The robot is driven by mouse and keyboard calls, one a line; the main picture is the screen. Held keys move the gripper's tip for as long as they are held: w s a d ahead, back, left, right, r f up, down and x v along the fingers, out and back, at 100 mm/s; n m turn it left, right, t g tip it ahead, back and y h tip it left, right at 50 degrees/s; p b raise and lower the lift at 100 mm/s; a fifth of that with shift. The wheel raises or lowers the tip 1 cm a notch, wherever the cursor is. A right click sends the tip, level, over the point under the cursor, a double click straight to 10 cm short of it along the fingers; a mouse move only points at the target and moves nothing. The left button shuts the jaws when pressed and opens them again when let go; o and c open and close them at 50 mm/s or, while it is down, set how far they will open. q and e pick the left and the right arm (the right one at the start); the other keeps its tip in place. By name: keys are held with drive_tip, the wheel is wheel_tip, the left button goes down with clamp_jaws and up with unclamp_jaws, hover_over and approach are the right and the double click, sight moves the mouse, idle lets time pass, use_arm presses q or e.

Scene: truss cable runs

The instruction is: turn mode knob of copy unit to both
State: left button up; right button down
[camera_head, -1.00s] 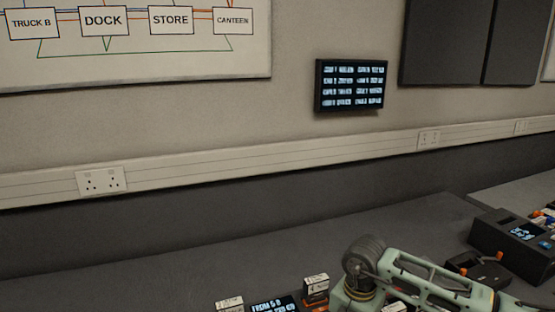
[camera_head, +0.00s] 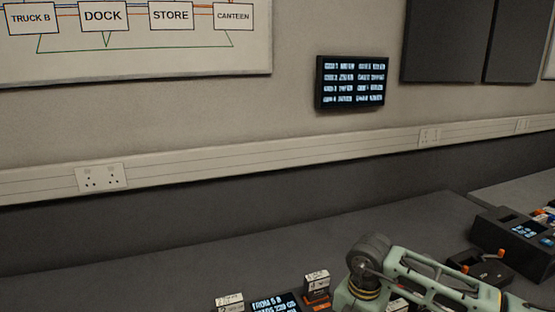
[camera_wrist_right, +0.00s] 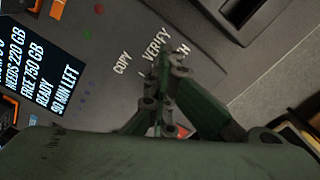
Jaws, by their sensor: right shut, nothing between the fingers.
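The copy unit (camera_wrist_right: 110,100) fills much of the right wrist view as a grey panel with a lit screen (camera_wrist_right: 35,62) at the left. The screen text includes "220 GB", "FREE 750 GB", "READY" and "90 MIN LEFT". Printed labels COPY and VERIFY show, plus a third ending in H, partly covered. My right gripper (camera_wrist_right: 160,105) is shut with its fingertips over the panel just below these labels. The mode knob is hidden behind the fingers, so its setting and any contact cannot be told. In the head view the unit's screen (camera_head: 273,303) shows at the bottom edge. My left gripper is out of view.
Two small white-labelled blocks (camera_head: 317,283) stand by the screen. A dark device with an orange handle (camera_head: 500,254) and a larger dark unit (camera_head: 510,235) stand to the right. The desk behind is clear. A wall display (camera_head: 351,82) hangs above.

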drive_tip(key=shift+s+d+f, duration=0.1)
drive_tip(key=shift+s+f, duration=0.2)
drive_tip(key=shift+f, duration=0.15)
drive_tip(key=shift+w+r, duration=0.1)
drive_tip(key=shift+w, duration=0.05)
drive_tip(key=shift+w+d+r, duration=0.1)
drive_tip(key=shift+w+d, duration=0.1)
drive_tip(key=shift+d, duration=0.05)
drive_tip(key=shift+r, duration=0.15)
drive_tip(key=shift+w+d+r+p, duration=0.1)
drive_tip(key=shift+r+p, duration=1.45)
drive_tip(key=shift+r, duration=1.35)
